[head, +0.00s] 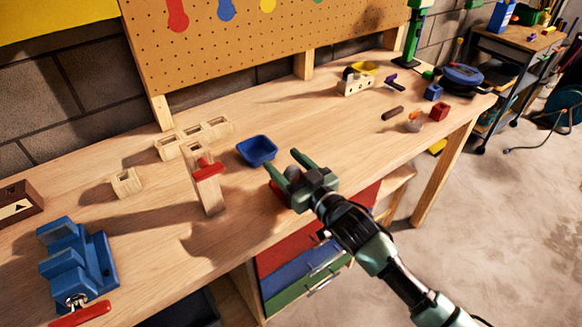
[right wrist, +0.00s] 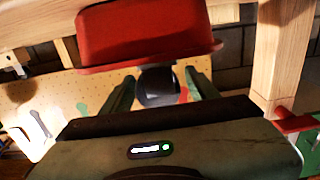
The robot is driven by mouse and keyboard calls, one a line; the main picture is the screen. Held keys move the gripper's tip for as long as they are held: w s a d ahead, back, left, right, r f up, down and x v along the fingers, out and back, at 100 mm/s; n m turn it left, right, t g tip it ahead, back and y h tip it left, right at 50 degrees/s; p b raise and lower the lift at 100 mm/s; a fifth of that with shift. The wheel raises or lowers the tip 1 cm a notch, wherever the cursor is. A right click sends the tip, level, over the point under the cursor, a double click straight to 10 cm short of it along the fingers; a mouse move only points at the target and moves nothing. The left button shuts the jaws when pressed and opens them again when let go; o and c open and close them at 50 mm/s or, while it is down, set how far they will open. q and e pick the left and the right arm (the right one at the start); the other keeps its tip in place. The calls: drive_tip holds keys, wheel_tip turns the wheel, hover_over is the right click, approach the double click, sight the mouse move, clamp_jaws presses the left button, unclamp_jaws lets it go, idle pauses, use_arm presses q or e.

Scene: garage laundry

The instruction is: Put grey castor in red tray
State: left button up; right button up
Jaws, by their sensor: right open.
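The grey castor (head: 292,173) shows as a small grey round shape between the fingers of my right gripper (head: 289,166). In the right wrist view the castor (right wrist: 157,88) is between the two green fingers, at the rim of the red tray (right wrist: 150,35). The fingers are apart, with the jaws open. In the head view the red tray (head: 277,190) is mostly hidden under my right gripper, near the bench's front edge. I cannot tell whether the castor touches the tray floor. My left gripper is not in view.
A blue tray (head: 257,150) is just left of my right gripper. A wooden post with a red clamp (head: 208,172) stands further left, and a blue vise (head: 75,262) at front left. Small blocks (head: 439,112) lie at the right. The bench (head: 340,140) is clear between.

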drive_tip(key=shift+s+d, duration=0.2)
drive_tip(key=shift+s, duration=0.05)
drive_tip(key=b+v, duration=0.1)
drive_tip(key=v, duration=1)
drive_tip(key=shift+s+b, duration=0.2)
drive_tip(key=shift+b, duration=0.1)
drive_tip(key=shift+d, duration=0.1)
